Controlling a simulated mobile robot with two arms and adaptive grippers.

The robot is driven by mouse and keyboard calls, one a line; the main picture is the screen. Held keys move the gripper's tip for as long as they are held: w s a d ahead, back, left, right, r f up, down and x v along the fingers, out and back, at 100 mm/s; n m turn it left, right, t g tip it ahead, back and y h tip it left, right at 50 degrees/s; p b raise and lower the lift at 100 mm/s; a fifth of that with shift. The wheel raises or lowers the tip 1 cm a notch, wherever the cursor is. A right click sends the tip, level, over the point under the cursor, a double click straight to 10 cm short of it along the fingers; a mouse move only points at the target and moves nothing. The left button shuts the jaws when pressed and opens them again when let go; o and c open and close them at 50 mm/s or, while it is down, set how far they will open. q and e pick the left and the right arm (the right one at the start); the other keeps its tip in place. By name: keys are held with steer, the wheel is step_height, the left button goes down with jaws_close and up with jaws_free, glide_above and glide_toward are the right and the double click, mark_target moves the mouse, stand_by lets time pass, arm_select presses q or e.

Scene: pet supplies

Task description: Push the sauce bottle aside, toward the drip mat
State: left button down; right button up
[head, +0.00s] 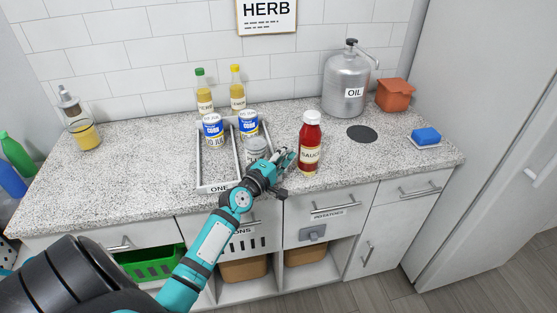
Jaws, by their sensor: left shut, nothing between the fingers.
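The sauce bottle (309,145) is red with a white cap and a label reading SAUCE. It stands upright on the speckled counter, right of the divided tray. The drip mat (362,133) is a dark round disc lying flat on the counter, to the right of the bottle and a little farther back. My left gripper (287,158) is shut and empty, just left of the bottle's lower part. I cannot tell whether its fingertips touch the bottle. My right gripper is not in view.
A tray (219,187) holding several cans is left of my gripper. Behind the mat stands a metal oil canister (346,80). An orange container (394,95) and a blue sponge (426,136) are farther right. The counter between bottle and mat is clear.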

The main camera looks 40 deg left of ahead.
arm_select(q)
steer(key=shift+w, duration=0.25)
steer(key=shift+w+d, duration=0.25)
steer(key=shift+d, duration=0.05)
steer(key=w+d+p, duration=0.1)
steer(key=w+d, duration=0.8)
steer(key=w, duration=0.1)
steer(key=shift+d, duration=0.2)
